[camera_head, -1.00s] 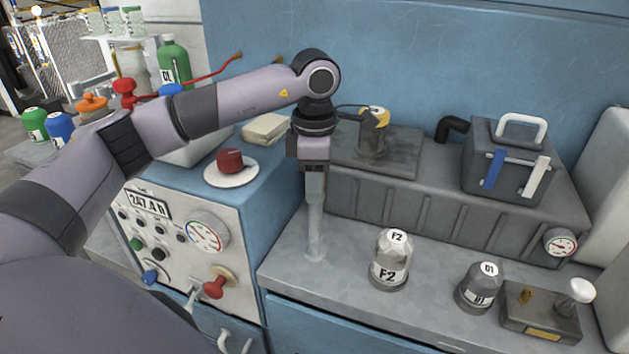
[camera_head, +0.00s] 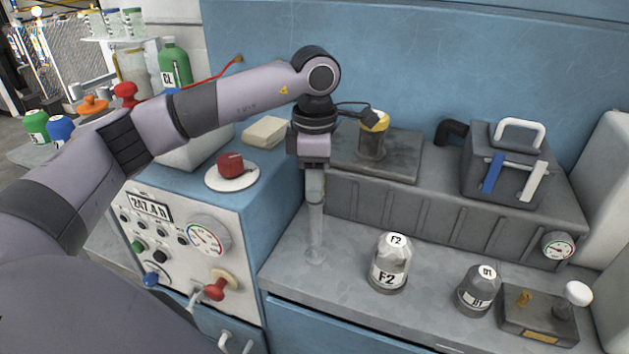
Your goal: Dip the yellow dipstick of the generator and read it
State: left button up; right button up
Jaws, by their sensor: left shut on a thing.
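My left gripper (camera_head: 315,198) points straight down, its fingers together at the top of a slim grey upright tube (camera_head: 316,232) that stands on the grey bench. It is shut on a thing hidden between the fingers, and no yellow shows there. Just behind and to the right, a yellow cap (camera_head: 378,124) tops a grey cylinder (camera_head: 371,146) on a dark plate. A small dark block partly covers that cap. I cannot tell whether this cap belongs to the dipstick. My right gripper is not in view.
Right of the tube stand a bottle marked F2 (camera_head: 390,266), a bottle marked D1 (camera_head: 477,291) and a small box with a white knob (camera_head: 541,314). A blue cabinet with gauges (camera_head: 206,237) is at left. A dark case (camera_head: 505,170) sits behind.

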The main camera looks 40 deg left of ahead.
pick_arm(q)
notch_tip(320, 180, up, 8)
jog(key=p, duration=0.5)
notch_tip(320, 180, up, 8)
jog(key=p, duration=0.6)
jog(key=shift+r+p, duration=0.25)
jog(key=shift+p, duration=0.15)
jog(key=shift+f, duration=0.1)
